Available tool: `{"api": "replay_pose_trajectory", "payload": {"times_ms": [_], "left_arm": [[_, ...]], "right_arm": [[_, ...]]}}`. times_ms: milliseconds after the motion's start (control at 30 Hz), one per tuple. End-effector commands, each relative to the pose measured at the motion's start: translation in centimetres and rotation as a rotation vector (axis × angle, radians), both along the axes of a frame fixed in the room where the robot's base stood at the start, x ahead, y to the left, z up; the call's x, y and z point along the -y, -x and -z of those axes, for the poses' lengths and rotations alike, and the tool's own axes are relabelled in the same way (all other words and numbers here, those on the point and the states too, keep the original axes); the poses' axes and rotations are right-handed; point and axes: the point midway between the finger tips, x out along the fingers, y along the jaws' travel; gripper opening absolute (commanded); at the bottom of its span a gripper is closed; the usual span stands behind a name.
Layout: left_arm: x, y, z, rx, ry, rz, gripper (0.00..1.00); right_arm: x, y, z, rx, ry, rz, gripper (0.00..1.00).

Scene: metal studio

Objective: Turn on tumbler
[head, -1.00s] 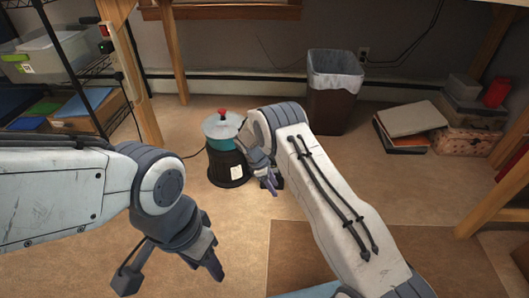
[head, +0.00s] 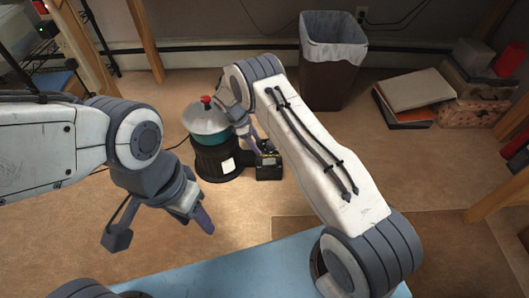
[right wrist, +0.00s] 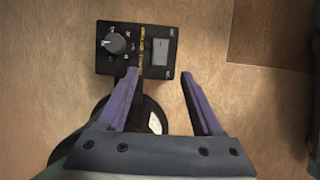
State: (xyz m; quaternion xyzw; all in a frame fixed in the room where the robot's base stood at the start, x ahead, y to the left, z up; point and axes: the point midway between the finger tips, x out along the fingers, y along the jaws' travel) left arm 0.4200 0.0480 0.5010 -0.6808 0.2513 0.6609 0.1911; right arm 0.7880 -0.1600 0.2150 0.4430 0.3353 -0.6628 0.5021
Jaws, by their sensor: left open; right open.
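The tumbler (head: 207,123) stands on the floor, with a black base, a teal drum, a pale lid and a red knob on top. Its black control box (head: 269,172) sits at the base's right side. In the right wrist view the box (right wrist: 104,68) shows a round grey dial (right wrist: 114,43) on the left and a grey rocker switch (right wrist: 160,51) on the right. My right gripper (head: 257,147) is open and empty above the box, its fingertips just short of the switch in the wrist view. My left gripper (head: 200,215) is open and empty, left of and nearer than the tumbler.
A lined trash bin (head: 333,65) stands behind on the right. Books (head: 415,95) and boxes (head: 475,103) lie at the far right. A wire shelf is at the left. A blue surface (head: 250,270) is close in front. The floor around the tumbler is mostly clear.

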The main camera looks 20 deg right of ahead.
Motion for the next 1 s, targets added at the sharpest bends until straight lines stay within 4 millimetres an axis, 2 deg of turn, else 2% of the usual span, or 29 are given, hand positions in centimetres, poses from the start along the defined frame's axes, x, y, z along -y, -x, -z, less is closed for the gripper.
{"api": "replay_pose_trajectory", "payload": {"times_ms": [33,200,400,600,900,933,1000], "left_arm": [[0.0,0.0,0.9,0.0,0.0,0.0,0.5],[0.0,0.0,2.9,0.0,0.0,0.0,0.5],[0.0,0.0,4.8,0.0,0.0,0.0,0.5],[0.0,0.0,5.5,0.0,0.0,0.0,0.5],[0.0,0.0,5.5,0.0,0.0,0.0,0.5],[0.0,0.0,5.5,0.0,0.0,0.0,0.5],[0.0,0.0,5.5,0.0,0.0,0.0,0.5]], "right_arm": [[0.5,0.2,1.3,-0.002,0.0,0.003,0.68],[2.0,0.6,4.5,-0.003,0.0,0.008,0.68],[3.3,0.9,7.4,-0.001,0.0,0.008,0.68],[3.9,1.1,8.7,-0.001,0.0,0.008,0.68],[3.9,1.1,8.8,-0.001,0.0,0.006,0.68],[3.9,1.1,8.7,-0.001,0.0,0.006,0.6],[3.8,1.1,8.7,-0.001,0.0,0.006,0.33]]}}
